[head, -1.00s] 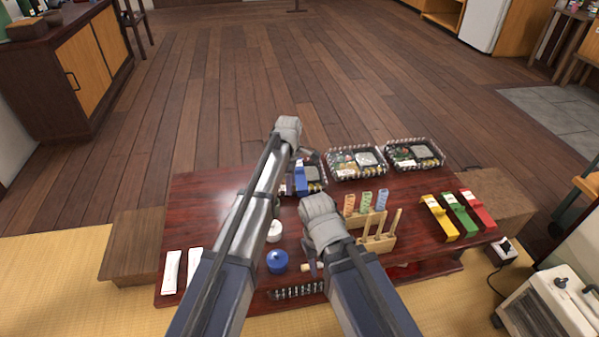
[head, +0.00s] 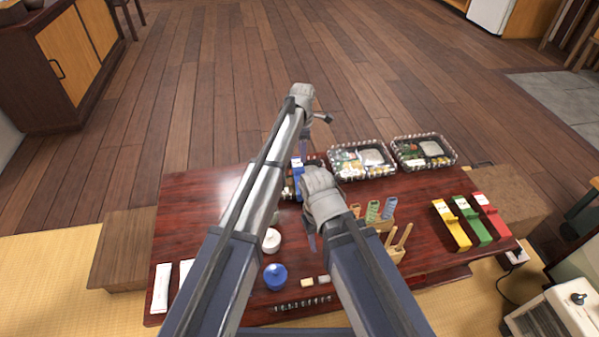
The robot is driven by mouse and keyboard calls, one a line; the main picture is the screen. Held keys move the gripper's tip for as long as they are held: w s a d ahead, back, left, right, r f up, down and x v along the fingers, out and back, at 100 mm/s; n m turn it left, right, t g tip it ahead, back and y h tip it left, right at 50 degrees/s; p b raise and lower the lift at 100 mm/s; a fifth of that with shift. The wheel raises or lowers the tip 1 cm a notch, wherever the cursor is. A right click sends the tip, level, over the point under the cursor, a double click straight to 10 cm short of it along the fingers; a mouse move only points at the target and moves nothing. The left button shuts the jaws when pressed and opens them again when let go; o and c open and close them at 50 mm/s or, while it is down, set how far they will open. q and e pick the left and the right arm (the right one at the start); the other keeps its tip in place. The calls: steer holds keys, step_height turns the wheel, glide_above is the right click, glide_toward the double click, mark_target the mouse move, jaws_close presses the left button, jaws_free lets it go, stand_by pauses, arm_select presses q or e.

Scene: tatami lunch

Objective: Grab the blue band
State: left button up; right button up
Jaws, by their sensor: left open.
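A blue band-like piece (head: 297,168) shows at the left lunch box (head: 318,164), partly hidden behind my arms. Whether it wraps the box or stands at it, I cannot tell. My left gripper (head: 315,132) is open, above and beyond the blue piece, with its fingers pointing down and apart from it. Behind the rack stand orange, green and blue upright pieces, the blue one (head: 389,207) rightmost.
Two more filled lunch boxes (head: 362,160) (head: 424,150) stand at the table's back. Yellow (head: 451,225), green and red pieces lie at the right. A white round pot (head: 271,241), a blue pot (head: 275,277) and white packets (head: 161,288) are left. The table's back left is clear.

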mark_target(301, 170)
arm_select(q)
steer(key=shift+s+a+f+b, duration=0.1)
steer(key=shift+f+b, duration=1.85)
steer(key=shift+f, duration=0.05)
steer(key=shift+s+a+f+b, duration=0.1)
steer(key=shift+f+b, duration=1.8)
steer(key=shift+f, duration=0.1)
arm_select(e)
steer(key=shift+f, duration=3.95)
arm_select(q)
steer(key=shift+r, duration=0.15)
arm_select(e)
steer(key=shift+r, duration=0.1)
arm_select(q)
steer(key=shift+c, duration=0.2)
jaws_close()
